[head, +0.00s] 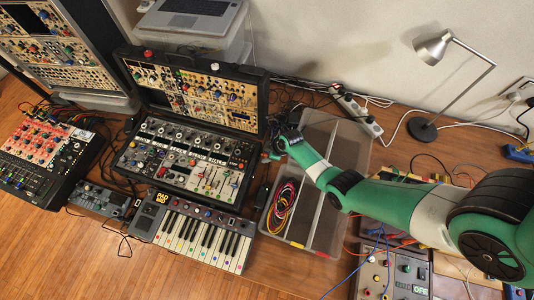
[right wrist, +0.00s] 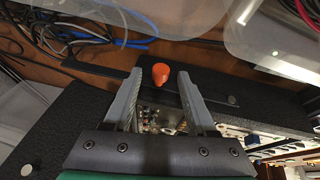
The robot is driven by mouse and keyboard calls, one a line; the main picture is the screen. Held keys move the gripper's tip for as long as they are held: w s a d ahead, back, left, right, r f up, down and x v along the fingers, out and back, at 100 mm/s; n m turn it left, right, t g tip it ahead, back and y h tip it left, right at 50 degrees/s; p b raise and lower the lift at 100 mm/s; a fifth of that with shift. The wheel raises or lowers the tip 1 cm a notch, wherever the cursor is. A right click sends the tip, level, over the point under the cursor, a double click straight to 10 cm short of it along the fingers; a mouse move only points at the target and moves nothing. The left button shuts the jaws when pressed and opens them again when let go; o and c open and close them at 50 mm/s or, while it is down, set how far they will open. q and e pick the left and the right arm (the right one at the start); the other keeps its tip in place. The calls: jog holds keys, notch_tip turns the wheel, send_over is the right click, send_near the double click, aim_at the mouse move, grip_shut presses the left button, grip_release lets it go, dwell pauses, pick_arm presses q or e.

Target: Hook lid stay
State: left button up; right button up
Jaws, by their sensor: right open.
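The synth case (head: 185,160) stands open on the wooden table, its lid (head: 200,92) raised at the back and filled with modules. My right gripper (head: 270,154) is at the case's right side, near the lid hinge. In the right wrist view its two grey fingers (right wrist: 160,76) are open. An orange knob-like tip (right wrist: 160,73) shows between the fingertips, with no clear contact. It may be the end of the lid stay, but I cannot make out a rod or catch. My left gripper is not in view.
A clear divided bin (head: 325,220) with coiled cables is right of the case. A small keyboard (head: 203,238) stands in front and a red-topped mixer (head: 40,150) at left. A power strip (head: 357,112) and loose cables lie behind. A lamp (head: 424,128) stands back right.

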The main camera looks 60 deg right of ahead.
grip_shut()
dwell(1.4)
